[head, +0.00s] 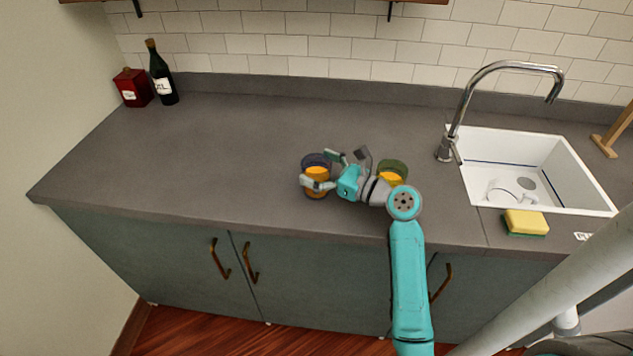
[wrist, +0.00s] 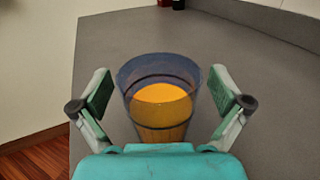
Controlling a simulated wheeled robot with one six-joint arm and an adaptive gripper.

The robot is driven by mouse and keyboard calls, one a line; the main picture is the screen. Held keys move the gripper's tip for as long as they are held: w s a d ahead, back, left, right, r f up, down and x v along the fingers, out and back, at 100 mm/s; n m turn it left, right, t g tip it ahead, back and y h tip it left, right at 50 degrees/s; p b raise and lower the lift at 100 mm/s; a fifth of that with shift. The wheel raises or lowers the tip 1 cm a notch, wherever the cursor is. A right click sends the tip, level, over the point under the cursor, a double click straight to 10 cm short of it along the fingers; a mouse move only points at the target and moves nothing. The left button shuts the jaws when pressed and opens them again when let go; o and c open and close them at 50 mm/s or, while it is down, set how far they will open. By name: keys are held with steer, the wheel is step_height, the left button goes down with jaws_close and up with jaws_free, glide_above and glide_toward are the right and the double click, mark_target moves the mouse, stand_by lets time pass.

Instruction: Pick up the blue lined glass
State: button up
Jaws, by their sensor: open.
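The blue lined glass (head: 316,161) stands upright on the counter, left of the middle, with an orange drink in it. In the wrist view the glass (wrist: 159,72) shows a dark blue upper band above the orange. My gripper (head: 324,170) is open, its fingers on either side of the glass. In the wrist view my gripper (wrist: 160,100) shows a gap between each finger pad and the glass. The base of the glass is hidden by my gripper body in that view.
A green-rimmed glass (head: 393,171) with orange drink stands just right, behind my wrist. A white sink (head: 597,198) with a faucet (head: 452,130) and a sponge (head: 526,222) are further right. A dark bottle (head: 161,76) and red container (head: 132,87) stand back left. The left counter is clear.

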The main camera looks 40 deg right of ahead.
steer(key=c, duration=1.7)
step_height(320, 180, up, 10)
steer(key=shift+r, duration=0.1)
